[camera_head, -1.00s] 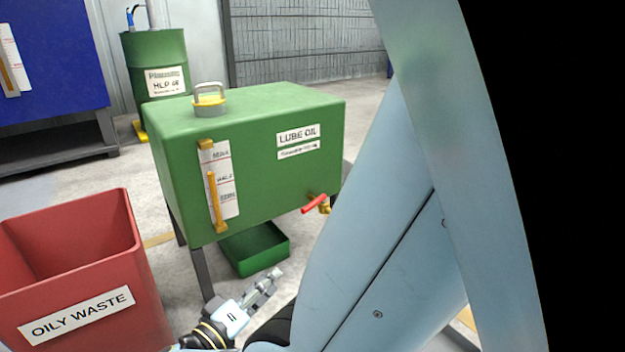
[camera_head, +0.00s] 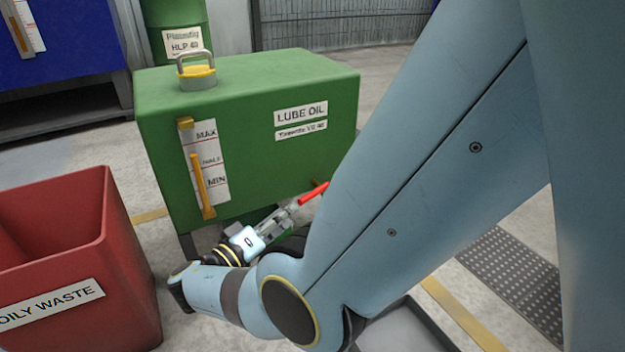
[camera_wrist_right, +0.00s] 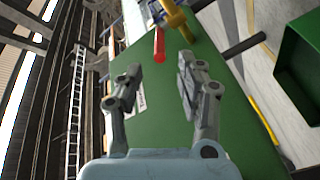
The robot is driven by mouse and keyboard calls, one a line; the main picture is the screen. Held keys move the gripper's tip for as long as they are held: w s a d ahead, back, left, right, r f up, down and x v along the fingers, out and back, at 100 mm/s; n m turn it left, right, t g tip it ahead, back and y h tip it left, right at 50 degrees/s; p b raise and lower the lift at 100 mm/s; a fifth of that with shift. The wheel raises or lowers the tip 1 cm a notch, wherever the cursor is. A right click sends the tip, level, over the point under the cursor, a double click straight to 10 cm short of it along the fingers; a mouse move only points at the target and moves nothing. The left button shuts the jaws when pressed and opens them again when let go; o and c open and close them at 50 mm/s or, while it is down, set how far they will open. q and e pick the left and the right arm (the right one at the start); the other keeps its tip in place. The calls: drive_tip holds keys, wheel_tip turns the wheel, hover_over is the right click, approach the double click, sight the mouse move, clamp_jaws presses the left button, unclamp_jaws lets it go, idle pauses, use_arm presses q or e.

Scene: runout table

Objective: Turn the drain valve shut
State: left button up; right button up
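The drain valve's red handle (camera_head: 313,194) sticks out low on the front of the green lube oil tank (camera_head: 250,165). In the right wrist view the red handle (camera_wrist_right: 159,44) points toward my gripper from the yellow valve body (camera_wrist_right: 174,18). My right gripper (camera_head: 290,209) is just left of the handle's end in the head view. In the wrist view my right gripper (camera_wrist_right: 160,75) is open, with the handle's tip ahead of the gap between its fingers, apparently not touching them. My arm hides the valve body in the head view. My left gripper is not in view.
A red oily waste bin (camera_head: 110,245) stands at the left. A grey-rimmed tray (camera_head: 415,325) and a dark floor grate (camera_head: 515,275) are at lower right. A green drum (camera_head: 175,20) stands behind.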

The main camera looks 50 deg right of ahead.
drive_tip(key=d, duration=0.8)
drive_tip(key=shift+w+d, duration=0.3)
drive_tip(key=shift+w, duration=0.1)
drive_tip(key=shift+c, duration=0.2)
clamp_jaws()
